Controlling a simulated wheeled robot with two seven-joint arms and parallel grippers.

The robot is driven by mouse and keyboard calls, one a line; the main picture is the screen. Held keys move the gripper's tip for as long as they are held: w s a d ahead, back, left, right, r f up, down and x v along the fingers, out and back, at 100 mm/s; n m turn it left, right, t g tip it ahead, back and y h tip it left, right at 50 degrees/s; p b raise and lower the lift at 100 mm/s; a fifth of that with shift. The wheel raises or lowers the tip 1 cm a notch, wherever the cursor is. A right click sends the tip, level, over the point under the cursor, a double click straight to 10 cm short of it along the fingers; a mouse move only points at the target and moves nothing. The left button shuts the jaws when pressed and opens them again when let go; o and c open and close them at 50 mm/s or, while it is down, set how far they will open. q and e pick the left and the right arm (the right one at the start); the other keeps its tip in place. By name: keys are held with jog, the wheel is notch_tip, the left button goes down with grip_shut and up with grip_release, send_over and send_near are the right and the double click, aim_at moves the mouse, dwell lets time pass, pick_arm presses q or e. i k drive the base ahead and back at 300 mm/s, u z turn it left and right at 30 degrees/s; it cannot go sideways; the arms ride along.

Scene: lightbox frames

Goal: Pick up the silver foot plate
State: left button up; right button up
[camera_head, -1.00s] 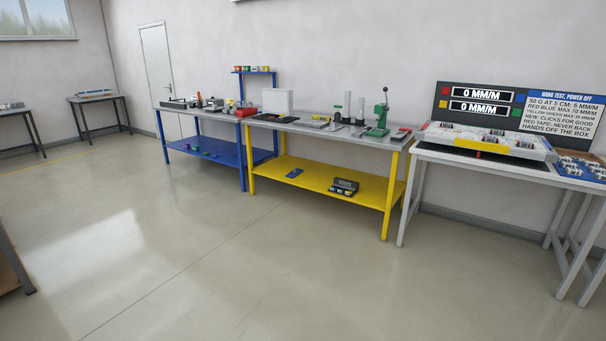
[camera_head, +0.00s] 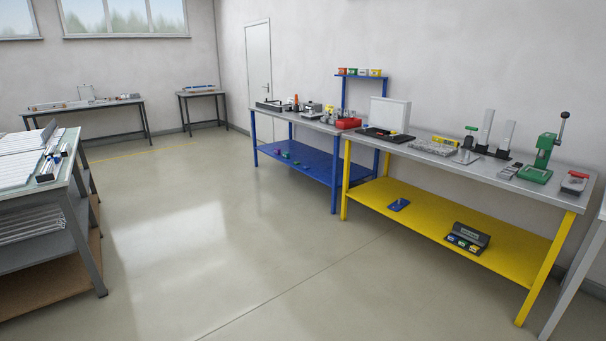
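Neither of my grippers is in view. The yellow-framed bench (camera_head: 540,190) stands to the right with a grey top carrying several tools and parts. A small flat silver plate (camera_head: 466,156) lies on that top, below a green-handled piece; I cannot tell for sure whether it is the silver foot plate. A silver-grey tray of parts (camera_head: 430,147) lies left of it. A green press (camera_head: 543,160) stands near the right end, with a small red-topped grey item (camera_head: 574,182) beside it.
A blue bench (camera_head: 255,135) adjoins the yellow bench on its far side. A table with white panels (camera_head: 20,165) stands at the left. Two grey tables (camera_head: 120,101) are at the back. The floor (camera_head: 240,240) between the benches is clear.

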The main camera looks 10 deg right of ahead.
aim_at(467, 158)
jog(key=z, duration=0.15)
jog(key=i, duration=1.95)
jog(key=z, duration=1.1)
jog(key=i, duration=1.3)
jog(key=z, duration=0.9)
jog(key=i, duration=0.55)
jog(key=u, duration=0.1)
